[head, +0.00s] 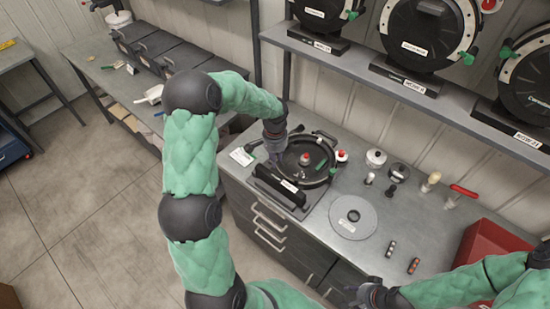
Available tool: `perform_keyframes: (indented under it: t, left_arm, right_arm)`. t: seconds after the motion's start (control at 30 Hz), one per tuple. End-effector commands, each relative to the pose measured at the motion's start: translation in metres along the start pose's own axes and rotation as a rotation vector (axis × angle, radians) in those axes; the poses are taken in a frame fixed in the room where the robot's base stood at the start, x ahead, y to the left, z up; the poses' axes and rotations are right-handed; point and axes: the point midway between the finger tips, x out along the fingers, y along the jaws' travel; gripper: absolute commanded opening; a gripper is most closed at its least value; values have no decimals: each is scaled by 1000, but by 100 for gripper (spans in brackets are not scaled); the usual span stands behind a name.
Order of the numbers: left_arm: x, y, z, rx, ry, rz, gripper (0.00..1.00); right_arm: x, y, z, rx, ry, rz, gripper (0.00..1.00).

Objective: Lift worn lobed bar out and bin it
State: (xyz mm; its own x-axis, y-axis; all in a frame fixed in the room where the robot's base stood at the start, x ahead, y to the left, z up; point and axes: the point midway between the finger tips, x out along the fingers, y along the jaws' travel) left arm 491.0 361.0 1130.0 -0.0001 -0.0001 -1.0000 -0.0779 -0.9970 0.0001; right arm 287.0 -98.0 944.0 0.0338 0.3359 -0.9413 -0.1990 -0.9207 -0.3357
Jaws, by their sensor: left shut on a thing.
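My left gripper (274,156) reaches down at the housing's left side. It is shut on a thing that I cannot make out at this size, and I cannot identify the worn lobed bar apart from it. A red bin (478,240) stands at the bench's right end. My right gripper (366,294) is low at the bottom edge, away from the meter; its fingers are too unclear to read.
A grey disc (353,216) lies right of the meter. Two small dark bars (390,248) (413,265) lie near the front edge. Small knobs and a red-handled tool (463,191) stand behind. A shelf (385,80) with meters overhangs the bench's back.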

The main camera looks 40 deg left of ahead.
Motion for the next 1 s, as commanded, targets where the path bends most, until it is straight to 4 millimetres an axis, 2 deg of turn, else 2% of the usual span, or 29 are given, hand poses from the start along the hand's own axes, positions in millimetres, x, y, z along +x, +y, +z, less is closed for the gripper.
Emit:
perform_keyframes:
  t: [0.7,1.0]
  left_arm:
    - [-32,0,0,0,1,0,0]
    - [-33,0,0,1,0,0,0]
  right_arm:
    - [-17,-6,1,0,0,0,40]
    - [-18,-6,1,0,0,0,40]
